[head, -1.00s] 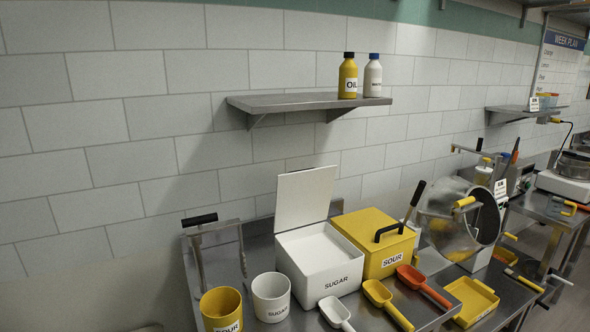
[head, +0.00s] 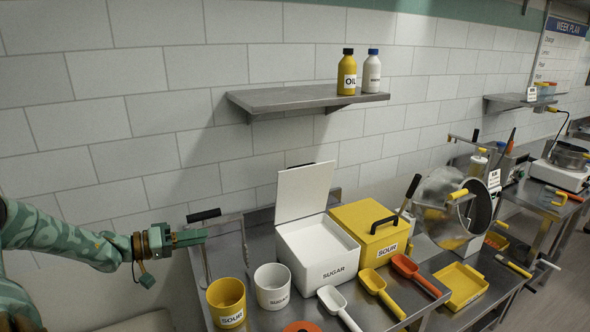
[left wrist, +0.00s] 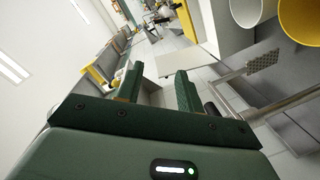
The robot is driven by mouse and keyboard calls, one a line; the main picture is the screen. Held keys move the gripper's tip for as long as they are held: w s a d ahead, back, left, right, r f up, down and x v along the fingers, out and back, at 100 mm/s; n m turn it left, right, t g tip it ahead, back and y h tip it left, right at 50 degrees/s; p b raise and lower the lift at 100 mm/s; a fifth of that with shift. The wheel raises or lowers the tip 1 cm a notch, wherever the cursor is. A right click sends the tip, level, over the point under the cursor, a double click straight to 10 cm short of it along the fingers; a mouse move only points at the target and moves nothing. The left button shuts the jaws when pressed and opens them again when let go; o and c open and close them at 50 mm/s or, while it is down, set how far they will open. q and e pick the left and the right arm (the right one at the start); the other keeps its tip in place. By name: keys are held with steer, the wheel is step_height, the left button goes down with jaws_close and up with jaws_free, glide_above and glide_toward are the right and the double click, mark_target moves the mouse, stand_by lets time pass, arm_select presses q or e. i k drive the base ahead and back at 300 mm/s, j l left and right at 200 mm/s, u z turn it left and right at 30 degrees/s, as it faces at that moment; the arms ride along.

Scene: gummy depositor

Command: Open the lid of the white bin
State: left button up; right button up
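The white bin (head: 325,262), labelled SUGAR, stands on the steel table. Its white lid (head: 305,193) is raised, standing nearly upright at the back edge, and the inside shows. A bit of black shows behind the lid's top edge. My left gripper (head: 206,237) is left of the bin, apart from it and level with the cups' far side. In the left wrist view its two fingers (left wrist: 158,88) are apart with nothing between them. My right gripper is in neither view.
A yellow SOUR bin (head: 370,230) with a black handle stands right of the white bin. A yellow cup (head: 226,302) and a white cup (head: 272,288) stand in front left. Scoops lie in front. A shelf (head: 300,98) with two bottles hangs above.

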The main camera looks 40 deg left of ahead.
mark_target(302, 191)
steer(key=i+j, duration=0.25)
steer(key=i, duration=0.2)
steer(key=i+j, duration=0.25)
steer(key=i, duration=0.25)
